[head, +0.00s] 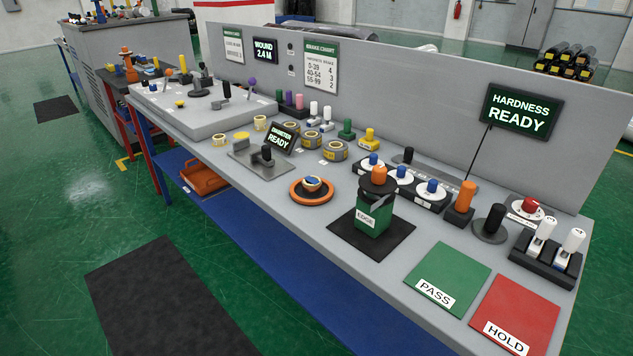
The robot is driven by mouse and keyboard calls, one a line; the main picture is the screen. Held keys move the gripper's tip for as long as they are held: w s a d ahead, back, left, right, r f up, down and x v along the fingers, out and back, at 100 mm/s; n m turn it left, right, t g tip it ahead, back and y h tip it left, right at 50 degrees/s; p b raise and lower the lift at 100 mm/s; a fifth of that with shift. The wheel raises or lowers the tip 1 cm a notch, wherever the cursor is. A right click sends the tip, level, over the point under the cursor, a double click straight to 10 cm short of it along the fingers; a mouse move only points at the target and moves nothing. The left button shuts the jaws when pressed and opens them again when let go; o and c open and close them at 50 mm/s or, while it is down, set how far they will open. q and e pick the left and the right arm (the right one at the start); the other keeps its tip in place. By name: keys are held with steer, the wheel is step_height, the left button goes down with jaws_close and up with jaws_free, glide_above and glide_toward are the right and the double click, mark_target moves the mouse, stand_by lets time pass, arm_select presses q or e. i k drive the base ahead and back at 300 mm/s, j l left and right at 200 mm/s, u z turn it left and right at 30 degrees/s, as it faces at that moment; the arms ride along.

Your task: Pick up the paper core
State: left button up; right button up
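No part is labelled as a paper core, and several small round pieces could be one. A short cream ring (260,123) stands on the grey bench (205,155) left of the middle. A similar small pale ring (219,140) sits nearer the bench's front edge. Neither of my grippers is in view.
A green EDGE block (373,222) stands on a black mat (345,232). Green PASS (462,273) and red HOLD (525,305) pads lie at the right. An upright grey panel (410,95) backs the bench. Floor in front is open, with a dark mat (165,300).

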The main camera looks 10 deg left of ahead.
mark_target(312, 186)
steer(key=i+j, duration=0.2)
steer(key=j, duration=0.25)
steer(key=i+j+z, duration=0.15)
steer(key=j, duration=0.25)
steer(key=i+j, duration=0.2)
steer(key=j, duration=0.25)
steer(key=i+j+z, duration=0.15)
steer(key=j, duration=0.3)
steer(key=i+j, duration=0.15)
steer(key=j, duration=0.35)
steer(key=i+j+z, duration=0.15)
steer(key=j, duration=0.3)
steer(key=i+j, duration=0.15)
steer(key=j, duration=0.35)
steer(key=i+j+z, duration=0.15)
steer(key=j, duration=0.35)
